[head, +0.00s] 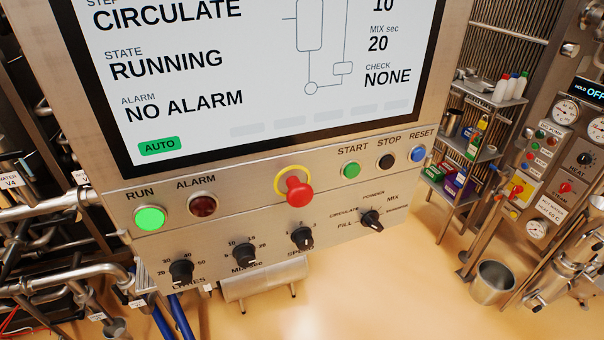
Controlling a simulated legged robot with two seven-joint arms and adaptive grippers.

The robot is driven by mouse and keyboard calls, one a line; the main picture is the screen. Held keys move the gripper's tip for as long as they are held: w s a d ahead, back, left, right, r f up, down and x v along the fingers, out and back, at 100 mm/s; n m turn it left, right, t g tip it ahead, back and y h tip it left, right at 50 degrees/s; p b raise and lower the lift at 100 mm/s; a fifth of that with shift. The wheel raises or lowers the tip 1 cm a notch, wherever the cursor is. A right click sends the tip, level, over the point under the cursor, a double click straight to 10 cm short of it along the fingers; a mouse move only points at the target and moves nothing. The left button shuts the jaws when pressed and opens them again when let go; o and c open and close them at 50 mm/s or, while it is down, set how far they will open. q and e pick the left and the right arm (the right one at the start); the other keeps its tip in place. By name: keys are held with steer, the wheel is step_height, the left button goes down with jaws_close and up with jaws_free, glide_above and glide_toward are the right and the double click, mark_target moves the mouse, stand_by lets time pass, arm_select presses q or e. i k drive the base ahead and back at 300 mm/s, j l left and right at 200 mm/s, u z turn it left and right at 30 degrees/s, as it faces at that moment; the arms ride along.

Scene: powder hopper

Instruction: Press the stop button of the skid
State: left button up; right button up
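The black stop button (386,161) sits under the label STOP on the sloped metal control panel (240,185). It is between the green start button (351,169) on its left and the blue reset button (417,153) on its right. The screen (250,60) above reads CIRCULATE, RUNNING and NO ALARM, with a green AUTO tag. The green RUN lamp (150,218) is lit bright. The ALARM lamp (203,206) is dark red. Neither of my grippers is in view.
A red mushroom button (299,191) with a yellow ring stands out left of START. Black knobs, including the mode selector (371,220), line the lower panel. A shelf rack (470,140), a steel bucket (493,283) and pipework stand around.

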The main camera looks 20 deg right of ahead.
mark_target(387, 161)
steer(key=z, duration=1.25)
